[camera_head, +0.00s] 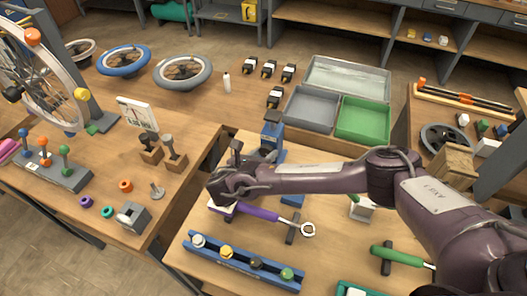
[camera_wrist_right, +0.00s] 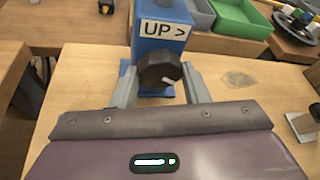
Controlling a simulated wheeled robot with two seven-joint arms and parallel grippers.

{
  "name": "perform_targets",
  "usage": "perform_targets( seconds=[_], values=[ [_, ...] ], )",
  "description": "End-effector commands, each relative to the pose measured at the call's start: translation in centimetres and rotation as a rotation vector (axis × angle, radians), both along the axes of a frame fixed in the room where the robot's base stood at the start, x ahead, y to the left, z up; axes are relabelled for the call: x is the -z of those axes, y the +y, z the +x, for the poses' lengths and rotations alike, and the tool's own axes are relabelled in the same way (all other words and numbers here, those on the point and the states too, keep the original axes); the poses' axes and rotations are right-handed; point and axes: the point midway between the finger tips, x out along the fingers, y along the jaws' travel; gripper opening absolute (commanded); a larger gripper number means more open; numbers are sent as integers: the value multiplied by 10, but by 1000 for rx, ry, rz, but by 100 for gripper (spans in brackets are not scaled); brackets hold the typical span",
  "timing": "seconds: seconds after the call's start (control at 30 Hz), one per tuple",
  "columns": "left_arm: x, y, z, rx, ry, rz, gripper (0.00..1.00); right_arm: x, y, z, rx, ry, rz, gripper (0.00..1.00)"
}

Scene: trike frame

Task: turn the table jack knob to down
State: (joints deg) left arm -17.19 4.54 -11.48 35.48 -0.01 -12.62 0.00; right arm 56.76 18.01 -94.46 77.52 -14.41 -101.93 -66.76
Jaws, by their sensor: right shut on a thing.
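The table jack is a blue post (camera_wrist_right: 160,16) with a white "UP >" label (camera_wrist_right: 163,30) in the right wrist view. Its dark faceted knob (camera_wrist_right: 157,68) sits below the label, with a short pale mark on its lower right face. My right gripper (camera_wrist_right: 160,84) has its two grey fingers on either side of the knob and is shut on it. In the head view the blue jack (camera_head: 272,136) stands at the back edge of the near table, and my right arm reaches to it from the right. The knob is not clear there. My left gripper is not in view.
A blue rack with several coloured knobs (camera_head: 240,264), a purple-handled wrench (camera_head: 258,213) and a green-handled tool (camera_head: 398,257) lie on the near table. Grey (camera_head: 312,107) and green (camera_head: 362,119) trays stand behind. Wheels (camera_head: 183,72) and a lever block (camera_head: 50,175) are at left.

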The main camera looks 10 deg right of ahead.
Motion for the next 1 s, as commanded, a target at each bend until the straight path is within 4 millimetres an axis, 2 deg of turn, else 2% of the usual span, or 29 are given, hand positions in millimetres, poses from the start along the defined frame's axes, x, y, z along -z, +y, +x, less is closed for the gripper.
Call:
perform_targets(
  seconds=[0.4,0.93,0.97,1.0],
  values=[
    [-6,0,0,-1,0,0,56,0,1,0,1,106,-160,18],
    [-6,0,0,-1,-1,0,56,0,1,1,0,120,-179,18],
    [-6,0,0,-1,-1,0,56,0,1,1,0,120,-179,45],
    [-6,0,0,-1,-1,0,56,0,1,1,0,120,-179,50]
  ],
)
